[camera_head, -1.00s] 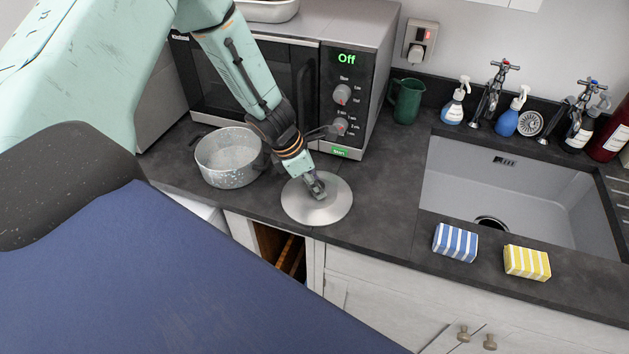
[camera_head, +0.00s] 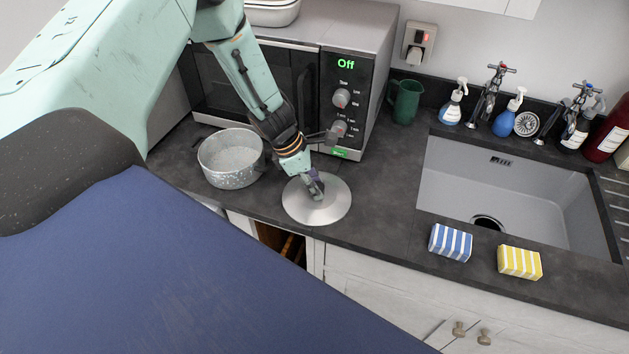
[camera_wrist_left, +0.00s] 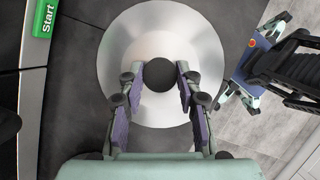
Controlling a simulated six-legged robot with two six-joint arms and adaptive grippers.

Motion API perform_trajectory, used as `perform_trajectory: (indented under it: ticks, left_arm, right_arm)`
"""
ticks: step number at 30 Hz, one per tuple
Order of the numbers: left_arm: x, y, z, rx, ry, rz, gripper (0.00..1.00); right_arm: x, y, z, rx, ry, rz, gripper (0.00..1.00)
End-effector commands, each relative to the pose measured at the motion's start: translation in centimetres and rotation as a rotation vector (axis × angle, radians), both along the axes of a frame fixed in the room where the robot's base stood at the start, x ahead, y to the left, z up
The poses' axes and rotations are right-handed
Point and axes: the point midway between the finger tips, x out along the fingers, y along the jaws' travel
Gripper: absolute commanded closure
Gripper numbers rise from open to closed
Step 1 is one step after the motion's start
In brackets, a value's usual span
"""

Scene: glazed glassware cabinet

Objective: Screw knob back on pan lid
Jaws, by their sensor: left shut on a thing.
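The pan lid (camera_head: 336,207) is a round, shiny metal disc lying flat on the dark worktop in front of the microwave. It also shows in the left wrist view (camera_wrist_left: 125,55). My left gripper (camera_head: 318,194) points down at the lid's centre. In the left wrist view its two purple-padded fingers flank a round black knob (camera_wrist_left: 160,75) at the middle of the lid and are shut on it. The fingers hide the knob in the head view. I cannot tell whether the knob is threaded on or only resting there. My right gripper cannot be made out in either view.
A grey metal pan (camera_head: 231,160) stands left of the lid. The microwave (camera_head: 300,90) is close behind. A sink (camera_head: 515,205) lies to the right, with a blue striped sponge (camera_head: 450,242) and a yellow one (camera_head: 519,262) along its front edge. Worktop between lid and sink is clear.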

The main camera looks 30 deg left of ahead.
Motion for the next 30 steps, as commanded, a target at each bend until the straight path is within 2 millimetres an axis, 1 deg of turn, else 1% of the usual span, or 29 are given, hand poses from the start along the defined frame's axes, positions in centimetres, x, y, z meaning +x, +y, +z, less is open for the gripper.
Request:
perform_trajectory:
  ticks: [8,16,23,30]
  left_arm:
    - [-0.1,0.0,-0.2,0.001,0.004,-0.010,0.95]
    - [-0.1,0.0,-0.1,0.001,0.004,-0.110,0.95]
    - [-0.1,0.0,-0.1,0.000,0.004,-0.144,0.95]
    - [0.0,0.0,-0.1,0.000,0.004,-0.259,0.95]
  right_arm:
    - [0.0,0.0,0.1,0.000,0.000,0.000,0.60]
    - [0.0,0.0,1.1,0.000,0.000,0.000,0.60]
    - [0.0,0.0,1.2,0.000,0.000,0.000,0.60]
    - [0.0,0.0,1.9,0.000,0.000,0.000,0.60]
